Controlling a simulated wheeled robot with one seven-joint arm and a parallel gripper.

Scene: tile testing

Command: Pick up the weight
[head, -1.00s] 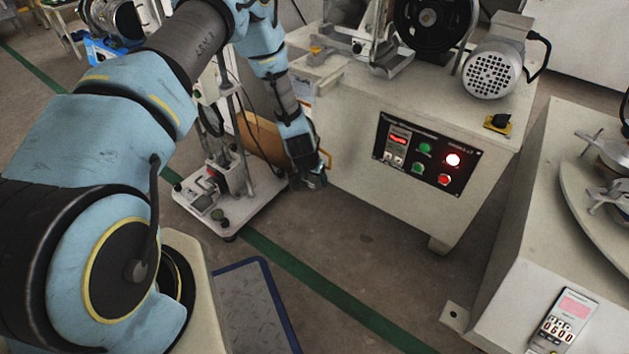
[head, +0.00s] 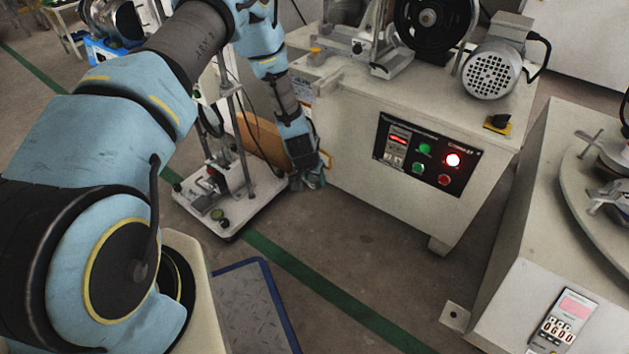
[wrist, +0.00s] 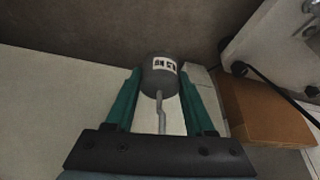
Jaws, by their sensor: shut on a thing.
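The weight (wrist: 160,72) is a dark grey cylinder with a white label and a thin bent metal rod, seen in the wrist view. My gripper (wrist: 161,85) has green fingers on both sides of the weight and is shut on it. In the head view my gripper (head: 308,180) hangs low between the test stand and the machine cabinet. The weight is too small and dark to make out clearly there.
The machine cabinet (head: 400,205) with a lit control panel stands right of my gripper. A test stand (head: 235,205) on a white base is to the left, with a brown board (head: 262,142) behind. Open floor with a green line lies in front.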

